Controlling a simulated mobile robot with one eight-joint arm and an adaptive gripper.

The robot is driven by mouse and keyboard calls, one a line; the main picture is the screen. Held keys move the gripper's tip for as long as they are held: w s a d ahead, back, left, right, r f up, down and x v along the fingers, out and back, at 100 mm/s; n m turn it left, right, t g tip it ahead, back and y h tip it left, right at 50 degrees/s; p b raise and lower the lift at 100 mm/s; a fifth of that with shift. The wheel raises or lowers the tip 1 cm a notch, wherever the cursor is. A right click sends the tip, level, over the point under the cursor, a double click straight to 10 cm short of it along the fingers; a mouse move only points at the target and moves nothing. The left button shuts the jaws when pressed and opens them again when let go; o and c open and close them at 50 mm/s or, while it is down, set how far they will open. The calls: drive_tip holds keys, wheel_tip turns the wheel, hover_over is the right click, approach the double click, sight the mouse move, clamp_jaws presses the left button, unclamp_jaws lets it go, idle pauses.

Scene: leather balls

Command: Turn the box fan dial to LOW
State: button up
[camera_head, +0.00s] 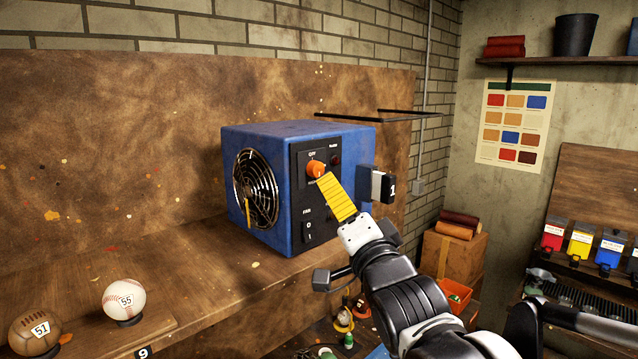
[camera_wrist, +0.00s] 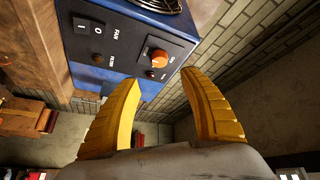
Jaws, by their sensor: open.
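The blue box fan (camera_head: 268,134) stands on the wooden bench, its round grille facing left and its black control panel (camera_head: 308,198) facing me. The orange dial (camera_head: 316,168) sits high on the panel under a small label that seems to read OFF. In the wrist view the dial (camera_wrist: 158,57) shows just beyond the gap between my yellow fingertips. My gripper (camera_head: 323,179) is open, and its tip overlaps the dial's lower right edge in the head view; I cannot tell whether it touches. Both fingers show apart in the wrist view (camera_wrist: 160,77). The dial's exact setting is too small to read.
A power rocker switch (camera_head: 309,229) is low on the panel, and a small dark red light (camera_head: 335,159) is right of the dial. A baseball (camera_head: 124,299) and brown ball (camera_head: 35,333) stand at left.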

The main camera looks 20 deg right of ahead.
sight(319, 170)
drive_tip(key=p+x, duration=0.1)
drive_tip(key=x, duration=0.9)
drive_tip(key=shift+w, duration=0.3)
drive_tip(key=shift+c, duration=0.6)
clamp_jaws()
